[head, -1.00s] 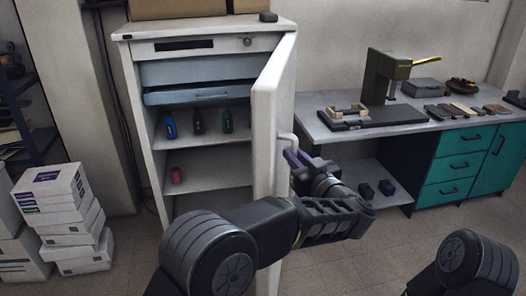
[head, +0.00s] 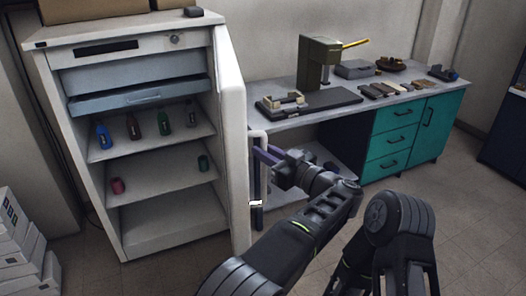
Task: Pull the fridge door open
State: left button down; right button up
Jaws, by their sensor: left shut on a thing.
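The white fridge (head: 62,170) stands at the left of the head view. Its door (head: 232,130) stands wide open, swung toward me and seen nearly edge-on. A pale bar handle (head: 251,170) is on the door's outer face. My left gripper (head: 262,157), with purple fingers, is shut on the handle. The left arm reaches up to it from the bottom. My right arm is at the lower right, and its gripper cannot be made out.
Inside the fridge are several small bottles (head: 163,122) on a shelf and a pink can (head: 117,186) lower down. A workbench (head: 300,112) with tools and teal drawers (head: 391,141) stands behind the door. White boxes (head: 22,240) are at lower left.

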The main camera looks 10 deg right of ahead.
pick_arm(q)
jog(key=c, duration=1.8)
grip_release()
jog(key=shift+w+a+r, duration=0.15)
jog(key=shift+r, duration=0.05)
jog(key=o, duration=0.4)
jog(key=shift+w+f, duration=0.1)
jog(key=shift+f, duration=0.05)
jog(key=shift+o, duration=0.2)
